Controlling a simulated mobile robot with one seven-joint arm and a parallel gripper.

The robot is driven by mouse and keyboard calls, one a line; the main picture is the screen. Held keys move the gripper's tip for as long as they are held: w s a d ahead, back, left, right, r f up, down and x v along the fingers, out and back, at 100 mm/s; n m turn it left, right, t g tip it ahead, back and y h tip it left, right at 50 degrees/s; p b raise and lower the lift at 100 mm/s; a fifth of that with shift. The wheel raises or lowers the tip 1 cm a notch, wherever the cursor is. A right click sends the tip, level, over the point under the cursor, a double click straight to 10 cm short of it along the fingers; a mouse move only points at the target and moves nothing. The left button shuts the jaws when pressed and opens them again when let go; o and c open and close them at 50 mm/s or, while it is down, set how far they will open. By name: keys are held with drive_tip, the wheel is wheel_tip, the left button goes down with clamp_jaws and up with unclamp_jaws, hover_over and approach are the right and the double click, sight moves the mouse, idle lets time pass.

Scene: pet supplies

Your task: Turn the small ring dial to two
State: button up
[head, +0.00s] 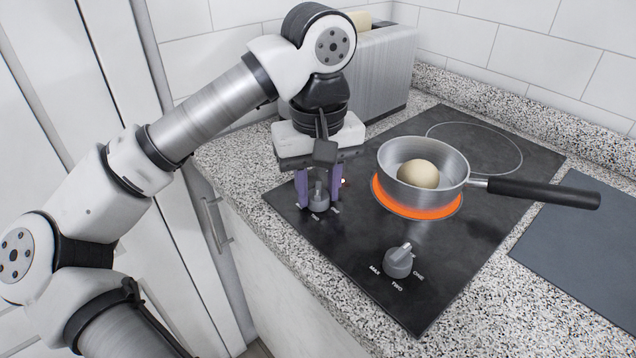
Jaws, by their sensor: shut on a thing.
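My gripper (319,190) points down over the black hob (345,262), its purple fingers shut on the left dial (319,196). That dial is grey and partly hidden between the fingers; its labels are too small and covered to read. A second grey dial (398,263) stands free nearer the front edge, with MAX, TWO and ONE printed around it. Its raised pointer is turned toward the back, away from these words. I cannot tell from labels which dial belongs to the small ring. One ring (412,214) glows orange under a pan; the other ring (474,147) is an unlit outline.
A steel pan (451,178) holds a pale round egg-like thing (418,174); its black handle (545,193) reaches right. A steel toaster (380,75) with bread stands behind my gripper. A dark grey board (585,235) lies at right. Speckled counter surrounds the hob.

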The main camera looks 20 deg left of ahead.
sight(319, 188)
drive_tip(key=shift+m, duration=0.4)
drive_tip(key=o, duration=1)
drive_tip(key=shift+c, duration=0.2)
wheel_tip(319, 188, up, 14)
drive_tip(key=p, duration=0.2)
drive_tip(key=shift+d+f, duration=0.1)
